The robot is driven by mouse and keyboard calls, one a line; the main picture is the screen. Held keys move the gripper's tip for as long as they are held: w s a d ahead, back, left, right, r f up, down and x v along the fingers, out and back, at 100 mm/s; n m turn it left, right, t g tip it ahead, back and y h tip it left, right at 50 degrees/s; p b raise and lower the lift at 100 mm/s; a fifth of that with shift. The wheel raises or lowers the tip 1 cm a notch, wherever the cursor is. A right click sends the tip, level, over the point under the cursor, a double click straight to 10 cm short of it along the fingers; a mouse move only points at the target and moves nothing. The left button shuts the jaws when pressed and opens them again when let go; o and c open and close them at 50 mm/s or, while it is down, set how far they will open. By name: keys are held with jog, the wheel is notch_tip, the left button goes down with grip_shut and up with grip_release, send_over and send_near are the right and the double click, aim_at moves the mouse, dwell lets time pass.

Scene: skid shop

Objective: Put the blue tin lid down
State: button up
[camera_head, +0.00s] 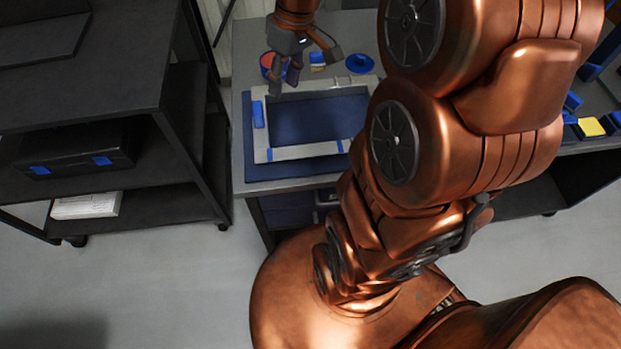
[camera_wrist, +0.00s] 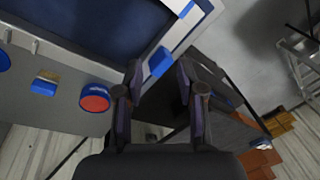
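The blue tin lid (camera_head: 359,64) is a round blue disc lying on the grey worktable, right of the tin at the back. In the wrist view the lid (camera_wrist: 3,61) is cut off by the left edge. A blue tin with red inside (camera_wrist: 96,98) stands at the table's back left; in the head view the tin (camera_head: 267,61) is partly behind my gripper (camera_head: 284,86). My gripper is above the table's left back area, left of the lid and apart from it. In the wrist view its fingers (camera_wrist: 159,82) are spread with nothing held between them.
A pale frame with blue clips (camera_head: 262,142) lies on a blue mat on the worktable (camera_head: 242,60). A small blue and yellow block (camera_head: 317,58) sits between tin and lid. A dark shelf unit (camera_head: 85,75) stands left. My arm hides the table's right side.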

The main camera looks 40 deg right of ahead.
jog(key=s+a+f+m+g+h, duration=0.1)
jog(key=s+a, duration=0.3)
jog(key=s, duration=0.6)
jog(key=s+a+f+m+g+h, duration=0.1)
jog(key=s+a, duration=0.4)
jog(key=s, duration=0.5)
jog(key=shift+f+m, duration=0.3)
jog(key=shift+f, duration=0.1)
jog(key=shift+d+r+p, duration=0.2)
jog(key=shift+r+p, duration=0.55)
